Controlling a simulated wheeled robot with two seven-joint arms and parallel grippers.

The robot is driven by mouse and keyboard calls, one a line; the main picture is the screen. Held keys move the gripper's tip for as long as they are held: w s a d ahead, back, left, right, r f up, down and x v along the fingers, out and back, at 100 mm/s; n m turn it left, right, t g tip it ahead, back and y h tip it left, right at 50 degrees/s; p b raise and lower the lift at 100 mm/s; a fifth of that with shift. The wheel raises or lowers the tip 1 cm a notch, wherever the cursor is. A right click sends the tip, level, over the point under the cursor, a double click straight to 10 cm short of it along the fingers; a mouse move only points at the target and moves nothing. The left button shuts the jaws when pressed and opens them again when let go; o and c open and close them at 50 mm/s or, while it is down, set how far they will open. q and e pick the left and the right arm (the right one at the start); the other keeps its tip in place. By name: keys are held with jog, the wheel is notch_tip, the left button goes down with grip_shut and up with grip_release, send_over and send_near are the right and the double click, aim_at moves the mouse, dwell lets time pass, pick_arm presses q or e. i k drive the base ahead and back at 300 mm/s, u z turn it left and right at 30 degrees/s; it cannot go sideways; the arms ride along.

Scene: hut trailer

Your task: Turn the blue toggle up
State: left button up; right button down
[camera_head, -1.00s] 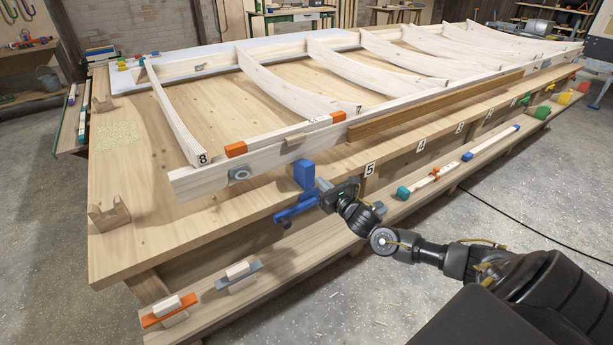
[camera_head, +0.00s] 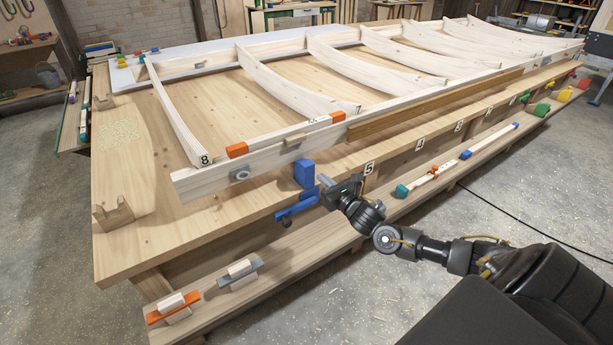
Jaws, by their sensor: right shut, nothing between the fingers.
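A blue toggle (camera_head: 296,208) is on the near edge of the workbench, below a pale wooden rail. It lies roughly level, slanting slightly down to the left, with a dark round knob under it. A blue block (camera_head: 304,174) stands upright on the bench just above it. My right gripper (camera_head: 324,183) is shut and empty, right beside the toggle's right end and the block. Whether its fingertips touch the toggle I cannot tell. My left gripper is not in view.
The workbench (camera_head: 145,232) carries a pale ribbed wooden frame (camera_head: 205,178). A lower shelf (camera_head: 300,250) along its front holds orange and grey handled tools (camera_head: 172,308) and a teal-ended bar (camera_head: 402,191). The floor in front is clear except for a black cable.

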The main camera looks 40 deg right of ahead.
aim_at(296, 208)
jog(key=z, duration=0.05)
jog(key=k, duration=1)
jog(key=u, duration=0.05)
